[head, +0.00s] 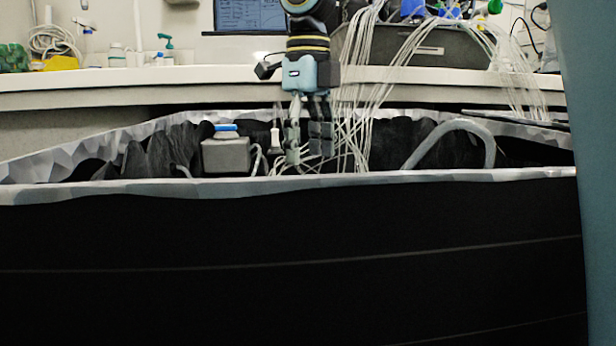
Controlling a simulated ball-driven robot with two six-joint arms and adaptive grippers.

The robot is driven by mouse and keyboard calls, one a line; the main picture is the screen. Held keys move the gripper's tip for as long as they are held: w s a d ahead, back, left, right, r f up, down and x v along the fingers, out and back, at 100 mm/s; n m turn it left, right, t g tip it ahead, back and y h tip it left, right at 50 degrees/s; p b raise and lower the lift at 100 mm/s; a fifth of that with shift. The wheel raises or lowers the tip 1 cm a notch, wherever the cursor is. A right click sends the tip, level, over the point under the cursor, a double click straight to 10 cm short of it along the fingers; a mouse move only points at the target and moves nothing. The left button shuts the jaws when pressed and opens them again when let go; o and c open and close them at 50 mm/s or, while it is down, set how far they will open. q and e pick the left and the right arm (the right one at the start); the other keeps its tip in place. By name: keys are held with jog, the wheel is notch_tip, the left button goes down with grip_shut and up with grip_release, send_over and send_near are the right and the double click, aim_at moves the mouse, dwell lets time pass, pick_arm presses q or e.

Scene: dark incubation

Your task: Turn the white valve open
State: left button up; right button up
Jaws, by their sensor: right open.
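A small white upright piece (275,139), which looks like the white valve, stands inside the dark, foil-rimmed enclosure, left of centre. My right gripper (306,150) hangs down from above, just to the right of it, with its fingers pointing down. The gripper is open, and I see nothing held between its fingers. A narrow gap seems to separate the left finger from the white piece; I cannot tell their depth difference. The lower part of the white piece is hard to make out. My left gripper is not in view.
A grey box with a blue handle (226,129) stands left of the white piece. Thin white tubes (375,90) hang down behind and around my gripper. A thick grey hose (470,127) arches at the right. The foil rim (120,190) crosses in front; a white bench (120,80) lies behind.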

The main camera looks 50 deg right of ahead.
notch_tip(320, 180, up, 5)
jog(key=shift+f, duration=0.1)
